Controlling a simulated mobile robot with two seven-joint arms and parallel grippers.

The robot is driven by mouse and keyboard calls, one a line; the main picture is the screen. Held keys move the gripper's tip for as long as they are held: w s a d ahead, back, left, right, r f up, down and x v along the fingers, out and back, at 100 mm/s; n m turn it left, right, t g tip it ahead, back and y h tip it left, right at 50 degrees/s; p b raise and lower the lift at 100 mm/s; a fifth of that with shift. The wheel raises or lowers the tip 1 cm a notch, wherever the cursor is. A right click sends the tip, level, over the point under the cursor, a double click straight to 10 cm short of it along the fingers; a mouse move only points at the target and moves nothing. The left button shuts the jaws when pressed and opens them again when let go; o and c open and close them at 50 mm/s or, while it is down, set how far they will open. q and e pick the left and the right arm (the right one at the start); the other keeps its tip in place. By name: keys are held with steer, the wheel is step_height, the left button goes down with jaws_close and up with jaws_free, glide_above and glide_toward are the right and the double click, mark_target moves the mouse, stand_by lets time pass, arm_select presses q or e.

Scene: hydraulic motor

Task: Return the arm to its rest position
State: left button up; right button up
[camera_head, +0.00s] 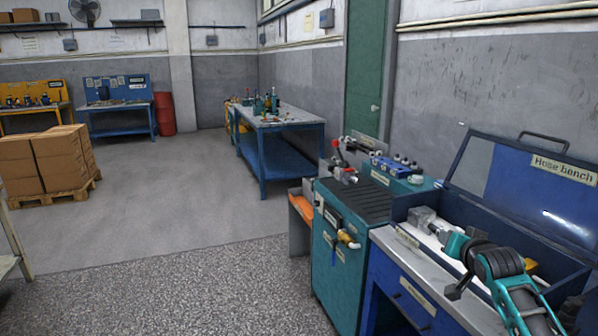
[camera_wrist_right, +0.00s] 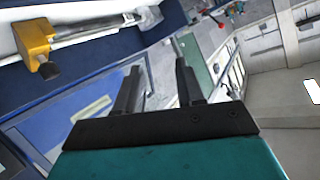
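My right arm (camera_head: 505,268), teal and black, reaches in from the lower right of the head view, over the hose bench (camera_head: 425,292). Its gripper (camera_wrist_right: 155,68) shows in the right wrist view with its two dark fingers apart and nothing between them. In that view a yellow block with a silver rod (camera_wrist_right: 36,45) lies on a white surface at the upper left, apart from the fingers. My left arm and left gripper are not in view.
The hose bench's raised blue lid (camera_head: 520,185) stands behind the arm. To its left is a teal cabinet (camera_head: 338,255) with fittings on top. A blue workbench (camera_head: 275,125) stands farther back. Boxes on a pallet (camera_head: 45,165) stand at left; the floor between is clear.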

step_height(320, 180, up, 7)
steer(key=w+n+t, duration=0.1)
steer(key=n+t, duration=0.3)
steer(key=n, duration=0.4)
steer(key=s+a+f+g+y, duration=0.1)
steer(key=s+a+f+g, duration=0.1)
steer(key=s+a+f, duration=0.55)
steer(key=s+a+f+g+y, duration=0.1)
steer(key=s+a+f+y, duration=0.15)
steer(key=s+f, duration=0.85)
steer(key=s+a+f+g, duration=0.2)
steer(key=s+f, duration=0.3)
steer(key=s, duration=0.4)
steer(key=s+a+f+g, duration=0.1)
steer(key=s+a+f, duration=0.4)
steer(key=s, duration=0.4)
steer(key=shift+s+a+f+g, duration=0.3)
steer(key=shift+s+f+g, duration=0.1)
steer(key=shift+f, duration=0.4)
steer(key=shift+y, duration=0.25)
